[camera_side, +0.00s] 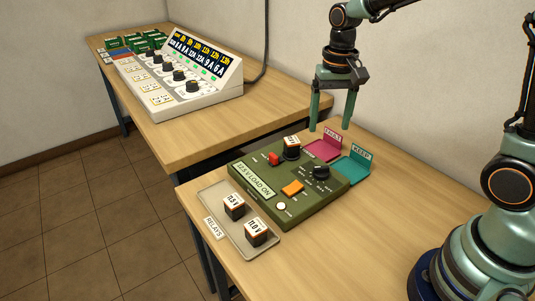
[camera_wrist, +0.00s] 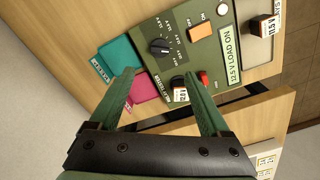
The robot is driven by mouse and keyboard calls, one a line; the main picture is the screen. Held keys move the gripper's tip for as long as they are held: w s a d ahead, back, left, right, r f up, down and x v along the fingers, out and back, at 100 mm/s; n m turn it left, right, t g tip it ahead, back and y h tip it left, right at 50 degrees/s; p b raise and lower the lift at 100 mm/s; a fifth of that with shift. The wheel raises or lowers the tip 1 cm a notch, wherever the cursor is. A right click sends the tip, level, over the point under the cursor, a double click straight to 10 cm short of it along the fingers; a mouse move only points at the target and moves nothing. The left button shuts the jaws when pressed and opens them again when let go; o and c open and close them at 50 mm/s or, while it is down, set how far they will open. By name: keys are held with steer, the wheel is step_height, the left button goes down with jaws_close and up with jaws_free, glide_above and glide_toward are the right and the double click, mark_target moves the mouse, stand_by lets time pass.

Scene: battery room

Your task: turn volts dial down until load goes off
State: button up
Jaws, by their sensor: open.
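The green tester box (camera_side: 262,211) stands on the near table. Its black volts dial (camera_side: 321,172) is at the right of the top face; in the wrist view the dial (camera_wrist: 159,46) lies just beyond the fingertips, with a scale around it. The display (camera_wrist: 233,50) reads 12.5 V LOAD ON. A relay (camera_side: 291,143) sits in the socket at the box's back. My gripper (camera_side: 332,121) is open and empty, above and behind the box, clear of the dial. Its two green fingers (camera_wrist: 158,73) spread apart in the wrist view.
An orange switch (camera_side: 292,188), a white button (camera_side: 281,207) and a red part (camera_side: 273,158) are on the box. A relay tray (camera_side: 216,205) with two relays is at the front left. A charger (camera_side: 215,97) stands on the far table.

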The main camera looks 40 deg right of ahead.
mark_target(322, 167)
step_height(322, 167, down, 12)
steer(key=shift+w+f, duration=0.1)
steer(key=shift+f, duration=0.1)
stand_by(0.4)
jaws_close()
